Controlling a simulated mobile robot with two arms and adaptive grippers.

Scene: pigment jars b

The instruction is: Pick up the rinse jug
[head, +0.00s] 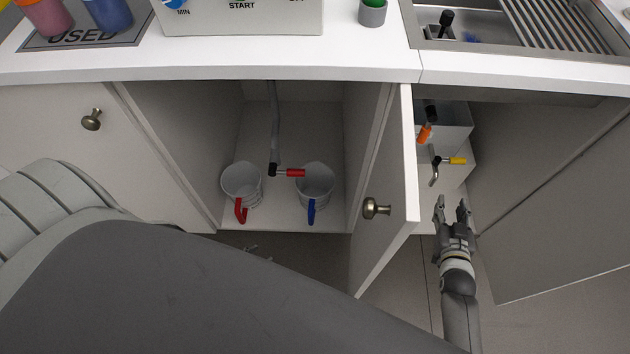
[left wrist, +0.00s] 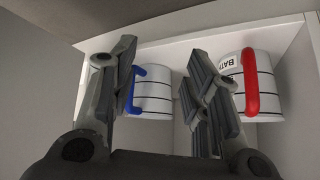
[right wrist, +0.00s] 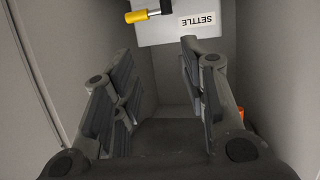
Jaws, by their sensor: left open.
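Two white jugs with dark lines stand on the cabinet floor. The blue-handled jug (head: 318,183) is on the right in the head view, and the red-handled jug (head: 241,182) is on the left. In the left wrist view the red-handled jug (left wrist: 268,90) has a partly hidden label starting "BAT"; the blue-handled jug (left wrist: 155,97) shows no readable label. My left gripper (left wrist: 160,62) is open and empty, with the blue-handled jug beyond its fingers. In the head view only its tips (head: 256,249) show past my arm. My right gripper (head: 452,203) is open and empty.
A red-handled tap (head: 288,173) hangs above the jugs. The open cabinet door (head: 385,225) stands between my grippers. Right of it are grey boxes with orange (head: 425,134) and yellow (head: 457,161) tap handles; one is labelled "SETTLE" (right wrist: 197,21). The counter (head: 370,65) overhangs.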

